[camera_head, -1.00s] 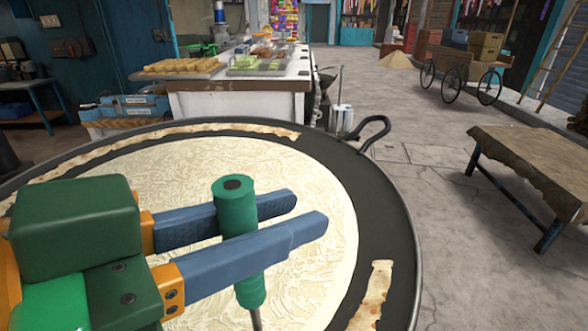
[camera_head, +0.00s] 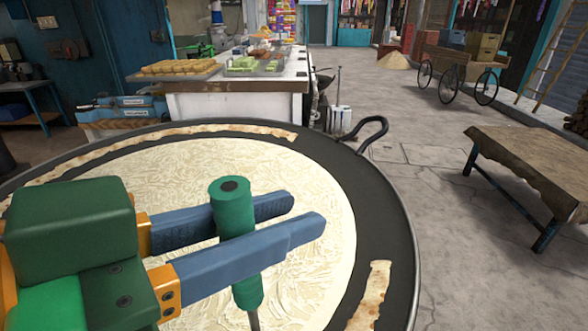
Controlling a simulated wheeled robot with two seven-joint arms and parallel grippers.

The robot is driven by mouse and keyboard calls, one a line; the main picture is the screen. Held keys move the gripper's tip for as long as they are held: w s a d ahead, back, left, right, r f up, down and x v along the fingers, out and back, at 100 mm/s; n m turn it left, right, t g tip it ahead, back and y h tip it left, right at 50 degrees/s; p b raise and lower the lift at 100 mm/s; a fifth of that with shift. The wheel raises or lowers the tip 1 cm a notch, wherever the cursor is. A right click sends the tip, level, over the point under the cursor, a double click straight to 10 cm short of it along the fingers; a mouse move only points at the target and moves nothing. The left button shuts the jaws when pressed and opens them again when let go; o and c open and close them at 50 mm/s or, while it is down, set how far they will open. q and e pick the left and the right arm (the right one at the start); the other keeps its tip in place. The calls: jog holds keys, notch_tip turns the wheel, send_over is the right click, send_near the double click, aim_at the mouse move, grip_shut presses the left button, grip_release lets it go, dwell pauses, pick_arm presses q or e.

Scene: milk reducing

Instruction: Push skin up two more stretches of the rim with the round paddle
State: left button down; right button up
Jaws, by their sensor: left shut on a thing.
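My left gripper (camera_head: 272,222) is shut on the green handle (camera_head: 233,207) of a tool. The handle stands nearly upright between the blue fingers, and a thin metal rod runs down from it. The tool's lower end is out of the frame. A wide dark pan (camera_head: 377,210) holds pale, wrinkled milk (camera_head: 300,195). A browned strip of skin (camera_head: 230,128) lies along the far rim, curving to the left. A shorter strip of skin (camera_head: 373,296) lies on the right inner wall. My right gripper is not in view.
A black loop handle (camera_head: 372,131) sticks out from the pan's far right rim. A white counter (camera_head: 240,100) with food trays stands behind the pan.

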pick_arm(q)
jog(key=shift+f, duration=0.4)
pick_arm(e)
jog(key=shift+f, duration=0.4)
pick_arm(q)
notch_tip(320, 180, up, 6)
jog(key=p, duration=0.4)
jog(key=shift+f+p, duration=0.2)
jog(key=shift+p, duration=0.2)
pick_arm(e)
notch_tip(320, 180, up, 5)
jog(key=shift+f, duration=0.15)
